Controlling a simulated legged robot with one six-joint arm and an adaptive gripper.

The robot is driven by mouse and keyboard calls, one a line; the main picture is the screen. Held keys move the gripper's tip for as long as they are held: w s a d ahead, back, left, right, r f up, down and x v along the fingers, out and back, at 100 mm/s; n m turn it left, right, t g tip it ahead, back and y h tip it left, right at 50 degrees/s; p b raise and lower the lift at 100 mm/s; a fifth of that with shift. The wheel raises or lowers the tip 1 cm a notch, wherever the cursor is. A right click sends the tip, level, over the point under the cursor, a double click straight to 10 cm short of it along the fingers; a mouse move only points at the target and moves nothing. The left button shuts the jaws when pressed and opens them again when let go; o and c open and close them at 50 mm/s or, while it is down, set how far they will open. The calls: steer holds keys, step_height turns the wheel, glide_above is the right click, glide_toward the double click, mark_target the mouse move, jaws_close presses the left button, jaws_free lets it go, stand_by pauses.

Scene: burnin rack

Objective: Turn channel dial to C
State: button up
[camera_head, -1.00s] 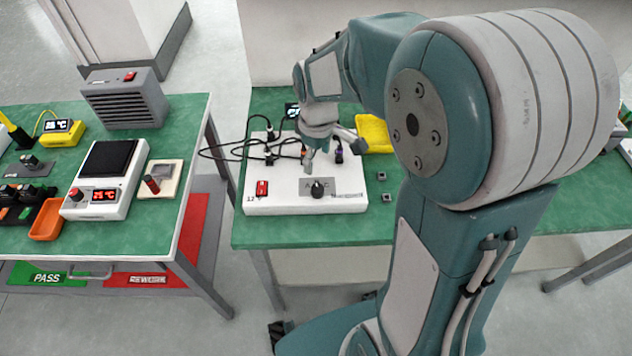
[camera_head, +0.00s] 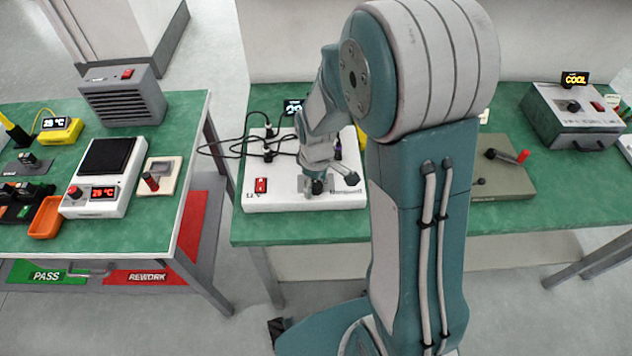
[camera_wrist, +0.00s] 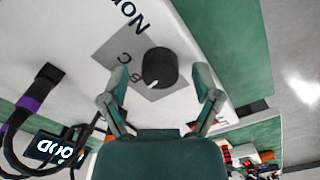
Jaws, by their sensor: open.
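The black channel dial (camera_wrist: 160,68) sits on a grey label plate (camera_wrist: 116,50) on the white box, with a white mark near its lower edge in the wrist view. A letter C and part of another letter show to its left. My gripper (camera_wrist: 158,84) is open, its fingers apart on either side of the dial; I cannot tell whether they touch it. In the head view my gripper (camera_head: 330,180) is low over the front of the white box (camera_head: 280,203). The dial (camera_head: 317,187) is partly covered there.
A red switch (camera_head: 261,185) is on the box's left front. Black cables (camera_head: 232,150) run across its back and left. A grey-green box with a red-handled lever (camera_head: 505,178) stands to the right. A separate table with instruments is at left, beyond a gap.

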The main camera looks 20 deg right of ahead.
jaws_close()
steer(key=shift+m, duration=0.3)
steer(key=m, duration=0.5)
steer(key=shift+s, duration=0.1)
steer(key=m, duration=0.5)
steer(key=shift+m, duration=0.3)
stand_by(0.4)
jaws_free()
